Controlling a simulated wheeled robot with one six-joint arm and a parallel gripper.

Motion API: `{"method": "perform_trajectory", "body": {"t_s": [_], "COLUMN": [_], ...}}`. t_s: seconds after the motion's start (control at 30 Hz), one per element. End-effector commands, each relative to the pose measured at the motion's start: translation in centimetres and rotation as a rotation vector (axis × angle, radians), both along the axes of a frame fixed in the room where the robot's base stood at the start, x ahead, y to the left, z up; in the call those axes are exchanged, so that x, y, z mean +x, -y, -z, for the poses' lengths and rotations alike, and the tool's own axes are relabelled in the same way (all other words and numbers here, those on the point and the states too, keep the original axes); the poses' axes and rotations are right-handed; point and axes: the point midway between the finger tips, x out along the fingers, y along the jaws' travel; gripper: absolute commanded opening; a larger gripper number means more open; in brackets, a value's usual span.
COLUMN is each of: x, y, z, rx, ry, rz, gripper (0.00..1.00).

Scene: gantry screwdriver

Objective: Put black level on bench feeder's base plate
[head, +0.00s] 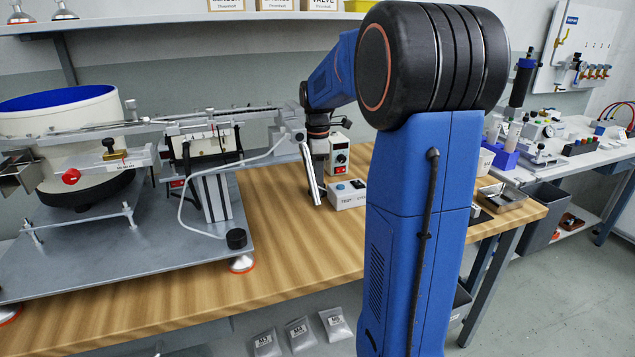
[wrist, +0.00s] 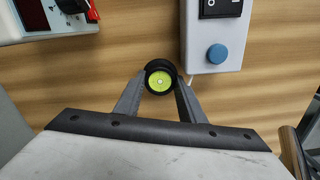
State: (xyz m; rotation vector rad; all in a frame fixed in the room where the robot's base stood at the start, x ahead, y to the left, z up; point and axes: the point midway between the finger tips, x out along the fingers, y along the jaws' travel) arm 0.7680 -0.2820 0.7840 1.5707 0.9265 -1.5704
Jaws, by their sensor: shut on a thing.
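The black level (wrist: 149,69) is a small round black body with a yellow-green bubble face, seen from above in the wrist view. My gripper (wrist: 160,84) is shut on it, with one grey finger on each side. In the head view my gripper (head: 316,196) hangs over the wooden bench, right of the bench feeder. I cannot make out the level there. The feeder's base plate (head: 120,265) is a wide grey metal slab on the left of the bench. My gripper is beyond the plate's right edge.
The bowl (head: 60,130), linear track and frame stand on the plate. A black round foot (head: 236,239) with a pale hose sits near its right corner. A switch box (head: 347,195) and a control box (head: 338,155) stand close to my gripper. The plate's front has free room.

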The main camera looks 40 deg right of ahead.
Motion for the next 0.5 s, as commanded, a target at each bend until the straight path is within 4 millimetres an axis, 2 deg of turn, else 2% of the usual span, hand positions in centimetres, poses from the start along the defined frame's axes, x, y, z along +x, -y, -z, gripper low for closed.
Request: {"method": "perform_trajectory", "body": {"t_s": [0.17,0.2,0.27,0.5], "x": [0.0,0.0,0.01,0.01], "y": [0.0,0.0,0.0,0.0], "z": [0.22,0.28,0.25,0.24], "rx": [0.0,0.0,0.0,0.0], "ry": [0.0,0.0,0.0,0.0], "rz": [0.0,0.0,0.0,0.0], "gripper": [0.13,0.38,0.53,0.55]}}
